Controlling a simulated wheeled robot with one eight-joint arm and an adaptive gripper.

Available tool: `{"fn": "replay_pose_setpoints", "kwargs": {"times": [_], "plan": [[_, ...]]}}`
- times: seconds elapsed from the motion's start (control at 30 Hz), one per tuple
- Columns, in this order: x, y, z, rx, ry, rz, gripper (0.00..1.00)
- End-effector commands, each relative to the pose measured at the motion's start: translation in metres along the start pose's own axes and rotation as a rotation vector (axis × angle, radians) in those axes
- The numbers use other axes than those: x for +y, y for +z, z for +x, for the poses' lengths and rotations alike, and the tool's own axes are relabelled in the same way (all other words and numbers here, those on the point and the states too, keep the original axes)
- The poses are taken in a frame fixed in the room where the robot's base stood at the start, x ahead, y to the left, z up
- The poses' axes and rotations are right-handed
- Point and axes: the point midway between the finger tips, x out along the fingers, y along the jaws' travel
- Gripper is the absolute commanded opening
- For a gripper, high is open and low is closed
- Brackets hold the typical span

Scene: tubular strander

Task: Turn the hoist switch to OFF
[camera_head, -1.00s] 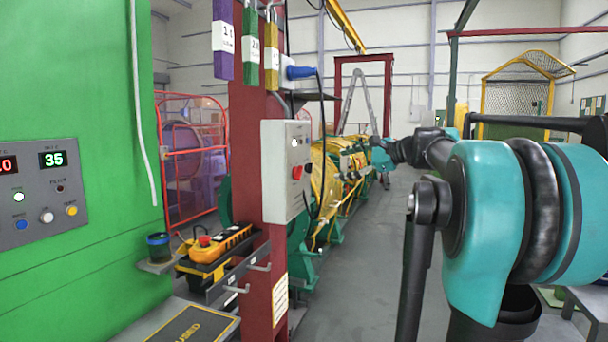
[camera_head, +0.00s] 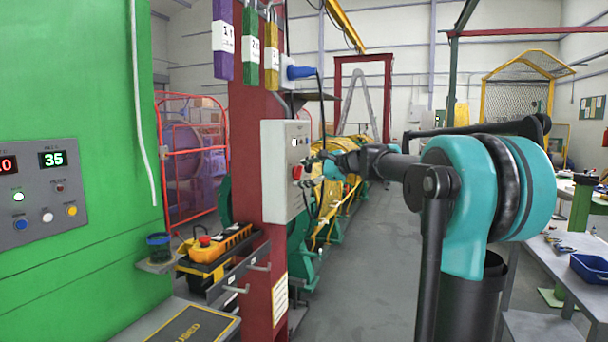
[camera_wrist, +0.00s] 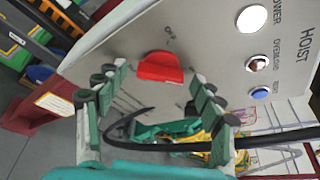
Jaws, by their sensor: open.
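The hoist switch is a red knob (camera_wrist: 160,67) on the face of a light grey box (camera_wrist: 220,70) lettered HOIST. In the head view the box (camera_head: 272,180) is fixed to a dark red post, and the red knob (camera_head: 297,172) shows on its right face. My gripper (camera_wrist: 156,80) is open, with one finger on each side of the knob in the wrist view. The fingers look apart from the knob; the exact gap cannot be told. In the head view my gripper (camera_head: 312,164) is at the box face.
The panel also has a white lamp (camera_wrist: 252,19), a dark red overload lamp (camera_wrist: 258,63) and a blue button (camera_wrist: 261,93). A black cable (camera_wrist: 200,146) loops below the knob. An orange pendant (camera_head: 222,245) lies left of the post.

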Motion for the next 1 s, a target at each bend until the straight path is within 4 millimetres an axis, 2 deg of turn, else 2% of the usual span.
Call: {"fn": "replay_pose_setpoints", "kwargs": {"times": [0.27, 0.67, 1.0], "plan": [[0.0001, -0.0001, 0.0013, 0.0, 0.0, 0.0, 0.68], [0.0001, -0.0001, 0.001, 0.0, 0.0, 0.0, 0.2], [0.001, -0.0001, 0.001, 0.0, -0.016, -0.043, 0.18]]}}
